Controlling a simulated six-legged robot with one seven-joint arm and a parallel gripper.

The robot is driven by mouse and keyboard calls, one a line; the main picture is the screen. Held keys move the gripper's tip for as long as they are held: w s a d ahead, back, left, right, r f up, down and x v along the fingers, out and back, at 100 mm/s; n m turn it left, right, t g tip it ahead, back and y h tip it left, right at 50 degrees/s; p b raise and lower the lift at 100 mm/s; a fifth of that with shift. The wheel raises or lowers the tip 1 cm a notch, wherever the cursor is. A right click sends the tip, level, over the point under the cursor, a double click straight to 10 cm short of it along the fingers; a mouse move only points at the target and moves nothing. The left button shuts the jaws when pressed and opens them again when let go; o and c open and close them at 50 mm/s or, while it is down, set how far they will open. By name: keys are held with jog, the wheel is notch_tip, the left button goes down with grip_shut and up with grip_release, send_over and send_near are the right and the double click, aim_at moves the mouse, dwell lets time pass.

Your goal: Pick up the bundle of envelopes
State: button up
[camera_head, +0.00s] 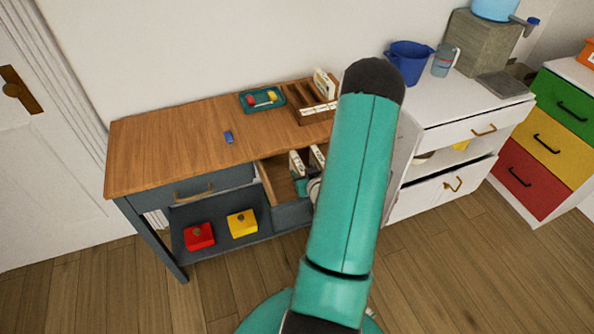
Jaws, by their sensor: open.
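The desk top (170,150) holds a blue block (228,137) and a teal tray (247,99). A red box (199,236) and a yellow box (242,223) sit on the shelf below. A white cabinet (440,118) stands right. The floor (110,295) in front is clear.

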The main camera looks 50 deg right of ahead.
jog(key=shift+d, duration=0.1)
jog(key=shift+s+r, duration=0.1)
jog(key=shift+r, duration=0.05)
jog(key=c, duration=0.7)
grip_shut()
